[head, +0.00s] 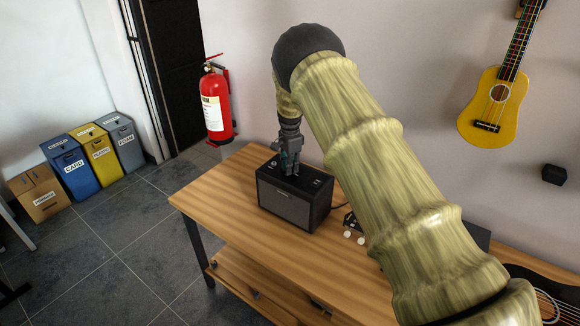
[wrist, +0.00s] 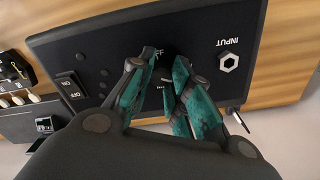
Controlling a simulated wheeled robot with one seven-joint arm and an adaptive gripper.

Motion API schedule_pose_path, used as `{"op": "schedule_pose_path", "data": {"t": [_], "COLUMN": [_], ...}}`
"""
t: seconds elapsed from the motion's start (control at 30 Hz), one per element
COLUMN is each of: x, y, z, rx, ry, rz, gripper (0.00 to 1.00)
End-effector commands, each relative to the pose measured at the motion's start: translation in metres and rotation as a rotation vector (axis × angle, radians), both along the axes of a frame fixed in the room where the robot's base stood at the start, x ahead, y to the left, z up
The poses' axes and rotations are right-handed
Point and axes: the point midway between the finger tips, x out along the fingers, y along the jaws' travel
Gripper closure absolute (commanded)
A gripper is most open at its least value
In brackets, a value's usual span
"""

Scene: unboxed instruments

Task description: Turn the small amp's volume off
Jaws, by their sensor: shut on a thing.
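The small amp (head: 284,208) is a black box with a grey front grille, standing upright on the wooden table. Its black top panel (wrist: 95,45) fills much of the wrist view. My gripper (head: 290,168) points down onto this panel from above. In the wrist view its teal-padded fingertips (wrist: 166,66) are close together, shut on the dark volume knob, which is mostly hidden between them. An ON/OFF rocker switch (wrist: 71,88) is left of the fingers.
The INPUT jack (wrist: 229,62) is right of the fingers. The wooden table (head: 222,190) is clear left of the amp. A small device with white knobs (head: 348,235) is to its right. A yellow ukulele (head: 488,112) hangs on the wall; a red extinguisher (head: 216,105) is at the back.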

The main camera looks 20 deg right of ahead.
Motion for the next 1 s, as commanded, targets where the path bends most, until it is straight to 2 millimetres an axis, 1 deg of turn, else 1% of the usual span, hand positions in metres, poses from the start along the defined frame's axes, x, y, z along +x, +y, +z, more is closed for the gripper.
{"op": "schedule_pose_path", "data": {"t": [0.27,0.47,0.67,1.0], "x": [0.0007,0.0009,0.0014,0.0016], "y": [-0.0004,-0.0003,-0.0008,-0.0004], "z": [0.0006,-0.0004,-0.0007,0.0001], "rx": [-0.001,0.0,0.001,0.0], "ry": [-0.002,-0.002,-0.004,-0.005], "rz": [0.021,0.087,0.234,0.556], "gripper": [1.0,1.0,1.0,1.0]}}
